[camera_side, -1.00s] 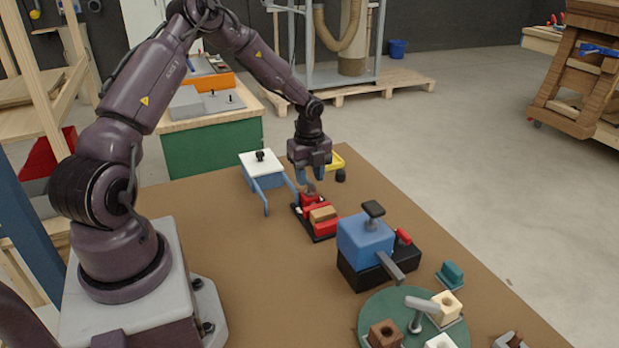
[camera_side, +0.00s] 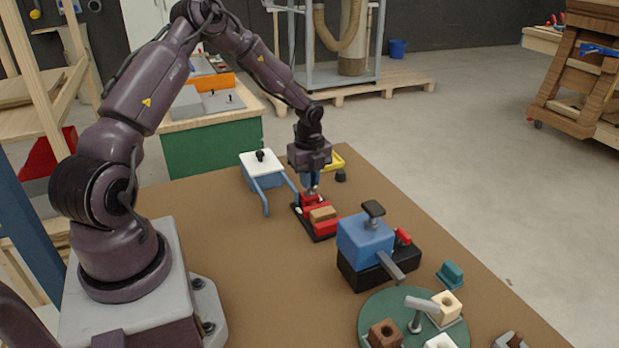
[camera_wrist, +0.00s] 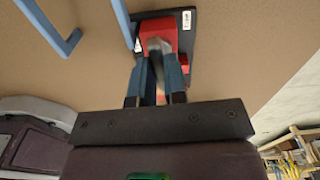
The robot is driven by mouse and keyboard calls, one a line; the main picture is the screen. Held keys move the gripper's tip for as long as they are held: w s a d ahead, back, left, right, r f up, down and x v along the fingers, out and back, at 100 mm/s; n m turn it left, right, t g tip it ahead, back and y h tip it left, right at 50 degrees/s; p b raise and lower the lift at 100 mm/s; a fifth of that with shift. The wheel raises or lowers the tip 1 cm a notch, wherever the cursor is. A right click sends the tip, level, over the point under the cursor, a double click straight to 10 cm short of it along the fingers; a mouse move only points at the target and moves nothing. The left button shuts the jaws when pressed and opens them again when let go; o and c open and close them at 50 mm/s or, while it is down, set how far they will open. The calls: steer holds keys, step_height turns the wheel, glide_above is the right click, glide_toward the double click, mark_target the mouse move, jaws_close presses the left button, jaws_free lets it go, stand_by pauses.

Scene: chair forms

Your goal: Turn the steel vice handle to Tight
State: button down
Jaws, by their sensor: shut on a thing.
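The red vice (camera_side: 321,222) sits on a black base with a wooden block (camera_side: 322,214) between its jaws. My gripper (camera_side: 311,190) is over the far end of the vice, pointing down, with its blue fingers shut on the steel handle. In the wrist view the blue fingers (camera_wrist: 160,88) close around the grey handle (camera_wrist: 157,47), in front of the red vice body (camera_wrist: 158,28). A small white label (camera_wrist: 186,20) shows on the black base; its lettering is too small to read. Much of the handle is hidden by the fingers.
A blue-and-white device with blue rails (camera_side: 262,170) stands close left of the vice. A blue box on a black base (camera_side: 366,240) stands to the right, near a green turntable (camera_side: 372,312). A yellow item (camera_side: 335,161) lies behind my gripper. The brown table is clear at front left.

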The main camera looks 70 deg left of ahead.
steer(key=n, duration=0.4)
steer(key=shift+n, duration=0.3)
steer(key=n, duration=0.4)
steer(key=shift+r, duration=0.1)
steer(key=n, duration=0.4)
steer(key=shift+n, duration=2.2)
steer(key=c, duration=1.2)
jaws_free()
steer(key=shift+o, duration=0.2)
step_height(320, 180, up, 13)
